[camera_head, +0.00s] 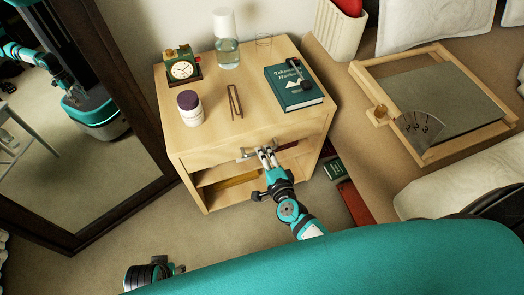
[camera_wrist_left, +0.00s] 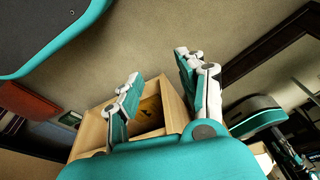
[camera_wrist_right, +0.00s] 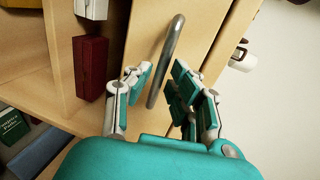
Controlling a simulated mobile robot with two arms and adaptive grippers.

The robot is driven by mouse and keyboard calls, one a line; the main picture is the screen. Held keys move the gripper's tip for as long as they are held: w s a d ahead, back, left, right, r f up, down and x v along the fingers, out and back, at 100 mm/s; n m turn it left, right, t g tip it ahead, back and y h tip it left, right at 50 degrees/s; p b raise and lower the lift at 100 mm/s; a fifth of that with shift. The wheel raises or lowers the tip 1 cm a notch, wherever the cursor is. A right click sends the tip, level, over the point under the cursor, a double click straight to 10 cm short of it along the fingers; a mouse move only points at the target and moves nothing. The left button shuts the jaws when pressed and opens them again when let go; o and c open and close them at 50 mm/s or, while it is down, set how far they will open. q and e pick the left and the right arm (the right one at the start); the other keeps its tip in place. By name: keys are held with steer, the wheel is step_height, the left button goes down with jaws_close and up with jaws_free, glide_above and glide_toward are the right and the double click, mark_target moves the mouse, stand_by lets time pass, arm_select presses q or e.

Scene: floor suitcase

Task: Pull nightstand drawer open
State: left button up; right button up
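The wooden nightstand (camera_head: 250,105) stands against the wall, with its drawer front (camera_head: 215,156) just under the top; the drawer looks shut. A metal bar handle (camera_wrist_right: 166,60) stands out from the drawer front in the right wrist view. My right gripper (camera_head: 265,152) is at the handle. In the right wrist view, its fingers (camera_wrist_right: 160,82) are spread on either side of the bar, with gaps visible; contact is unclear. My left gripper (camera_wrist_left: 160,75) is open and empty in the left wrist view, with a wooden box-like piece beyond it.
Below the drawer is an open shelf. A dark-framed mirror (camera_head: 110,95) stands left, the bed (camera_head: 350,110) right.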

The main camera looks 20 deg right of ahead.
steer(key=shift+x, duration=1.15)
jaws_close()
